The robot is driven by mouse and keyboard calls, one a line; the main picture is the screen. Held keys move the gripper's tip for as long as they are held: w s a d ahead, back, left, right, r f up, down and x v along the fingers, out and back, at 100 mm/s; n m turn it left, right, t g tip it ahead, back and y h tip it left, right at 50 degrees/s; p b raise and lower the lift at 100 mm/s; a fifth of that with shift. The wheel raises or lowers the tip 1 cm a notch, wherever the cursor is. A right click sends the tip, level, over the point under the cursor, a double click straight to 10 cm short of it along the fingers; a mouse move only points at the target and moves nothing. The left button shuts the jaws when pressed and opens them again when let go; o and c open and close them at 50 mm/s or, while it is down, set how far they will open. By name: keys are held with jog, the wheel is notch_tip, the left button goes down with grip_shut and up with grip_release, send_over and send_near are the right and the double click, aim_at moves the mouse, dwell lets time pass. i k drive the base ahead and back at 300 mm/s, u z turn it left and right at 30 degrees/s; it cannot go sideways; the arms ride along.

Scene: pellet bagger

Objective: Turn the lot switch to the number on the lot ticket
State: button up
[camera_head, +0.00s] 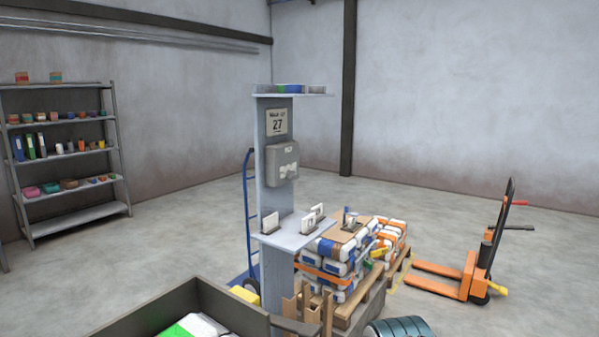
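A grey post (273,190) stands near the middle of the view. A pale sign (277,123) on its upper part shows the number 27 under a smaller line too small to read surely. A grey box (283,163) with whitish labels is fixed below the sign. Several white cards stand in holders on the post's lower shelf (290,240), one card (270,222) at the left and others (311,219) at the right; their print is unreadable. I cannot make out which thing is the lot switch, or its setting. My gripper is not in view.
A dark open bin (195,290) with bags inside fills the lower front. Pallets of stacked bags (340,255) stand behind the post. An orange pallet truck (465,285) is at the right, a loaded shelf rack (65,150) at the left.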

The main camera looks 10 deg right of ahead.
aim_at(290, 174)
jog(key=z, duration=0.45)
jog(key=i, duration=1.9)
jog(key=u, duration=0.35)
